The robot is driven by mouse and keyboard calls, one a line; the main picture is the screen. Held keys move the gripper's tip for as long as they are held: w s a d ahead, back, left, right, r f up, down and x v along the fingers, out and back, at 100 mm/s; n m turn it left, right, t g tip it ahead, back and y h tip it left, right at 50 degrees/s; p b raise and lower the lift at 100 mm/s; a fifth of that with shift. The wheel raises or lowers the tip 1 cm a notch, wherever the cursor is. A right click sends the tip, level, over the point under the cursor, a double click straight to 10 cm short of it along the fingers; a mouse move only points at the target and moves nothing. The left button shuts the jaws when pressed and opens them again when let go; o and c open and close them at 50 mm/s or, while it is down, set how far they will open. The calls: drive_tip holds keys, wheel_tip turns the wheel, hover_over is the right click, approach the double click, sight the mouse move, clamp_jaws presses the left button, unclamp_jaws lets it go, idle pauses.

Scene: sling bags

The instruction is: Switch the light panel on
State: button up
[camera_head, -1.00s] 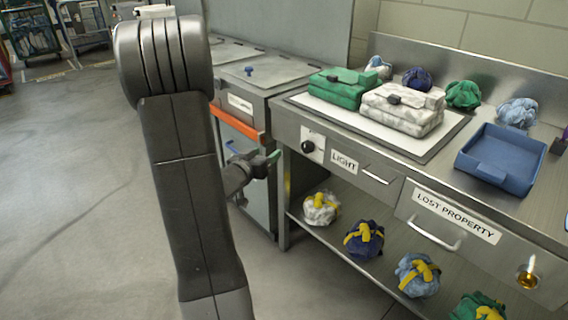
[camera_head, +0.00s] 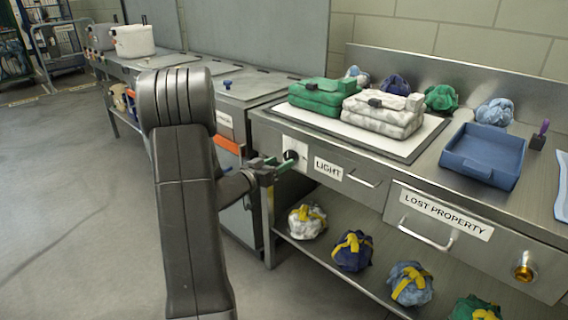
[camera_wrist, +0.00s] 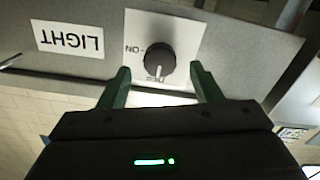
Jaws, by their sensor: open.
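A black round knob (camera_wrist: 158,61) sits on a white plate (camera_wrist: 186,28) on the bench front, beside the LIGHT label (camera_wrist: 70,39). In the wrist view the plate reads ON left of the knob; lettering below it is partly hidden. A pale pointer mark on the knob faces down, towards that lettering. My gripper (camera_wrist: 160,78) is open, its green fingertips either side of the knob's lower part, with gaps visible. In the head view my gripper (camera_head: 277,167) is at the knob (camera_head: 291,155). The white light panel (camera_head: 328,123) is set in the bench top; whether it glows is unclear.
Folded green (camera_head: 318,95) and grey-white (camera_head: 382,115) bags lie on the panel. A blue tray (camera_head: 484,153) stands to the right. Drawer handles (camera_head: 425,236) stick out at the front. Rolled bags (camera_head: 352,250) lie on the shelf below. The floor at left is clear.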

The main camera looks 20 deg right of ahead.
sight(288, 158)
drive_tip(key=shift+x, duration=1.55)
drive_tip(key=shift+c, duration=0.2)
drive_tip(key=c, duration=1)
drive_tip(key=shift+o, duration=0.2)
